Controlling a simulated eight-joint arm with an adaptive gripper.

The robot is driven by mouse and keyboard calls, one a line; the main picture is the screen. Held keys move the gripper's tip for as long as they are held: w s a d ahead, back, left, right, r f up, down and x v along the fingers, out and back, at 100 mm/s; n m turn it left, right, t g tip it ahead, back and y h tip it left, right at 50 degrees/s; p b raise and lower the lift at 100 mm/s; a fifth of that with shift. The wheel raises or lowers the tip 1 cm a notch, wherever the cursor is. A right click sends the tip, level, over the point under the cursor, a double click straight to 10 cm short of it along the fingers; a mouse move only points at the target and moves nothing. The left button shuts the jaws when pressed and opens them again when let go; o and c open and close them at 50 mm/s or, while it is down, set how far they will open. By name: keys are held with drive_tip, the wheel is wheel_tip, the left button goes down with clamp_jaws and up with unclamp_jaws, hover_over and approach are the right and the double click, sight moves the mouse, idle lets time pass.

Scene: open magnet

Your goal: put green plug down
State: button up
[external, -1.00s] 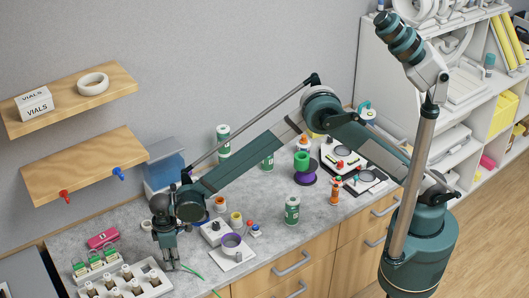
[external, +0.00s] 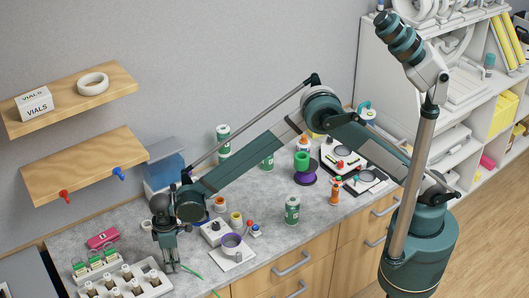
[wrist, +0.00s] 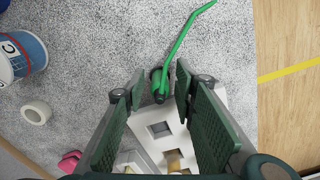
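The green plug (wrist: 159,90) is in the wrist view between my fingertips, at the edge of a white block with square holes (wrist: 159,129). Its green cable (wrist: 187,36) runs up and to the right. My gripper (wrist: 161,84) has its fingers spread around the plug, with narrow gaps seeming to show on both sides. In the external view my gripper (external: 172,268) points down at the right end of the white tray (external: 158,287). The plug is hidden there, but the cable (external: 190,270) shows beside the fingers.
Several vials stand in the white tray. Green-topped blocks (external: 95,262) and a pink item (external: 102,238) lie behind it. The counter's front edge is close to my gripper.

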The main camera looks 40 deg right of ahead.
wheel_tip(320, 180, up, 12)
drive_tip(key=shift+r+b, duration=0.1)
drive_tip(key=shift+b, duration=0.25)
idle(0.8)
idle(0.4)
